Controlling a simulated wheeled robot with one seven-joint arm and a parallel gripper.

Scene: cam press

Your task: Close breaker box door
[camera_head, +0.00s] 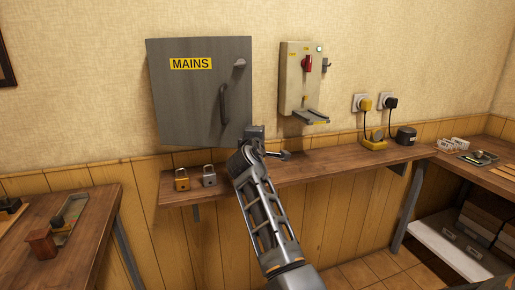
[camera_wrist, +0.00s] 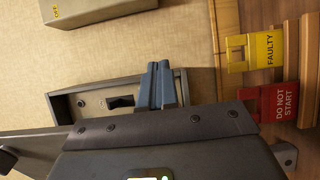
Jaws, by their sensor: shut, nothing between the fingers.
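The grey breaker box door (camera_head: 190,105), labelled MAINS, hangs on the wall at upper left in the head view. It has a curved handle and a small knob on its right side. In the wrist view part of the open breaker box (camera_wrist: 90,100) shows, with a dark switch inside, so the door looks ajar. A dark slab at lower left there seems to be the door (camera_wrist: 25,145). My gripper (camera_head: 262,131) is at the door's lower right corner. Its blue fingers (camera_wrist: 160,85) are shut and empty, in front of the box's side. I cannot tell whether they touch it.
A switch box (camera_head: 299,80) with a red lever is on the wall to the right. Below, a wooden shelf (camera_head: 330,162) carries two padlocks (camera_head: 196,177) and chargers. Yellow FAULTY (camera_wrist: 250,52) and red DO NOT START tags (camera_wrist: 268,104) show in the wrist view.

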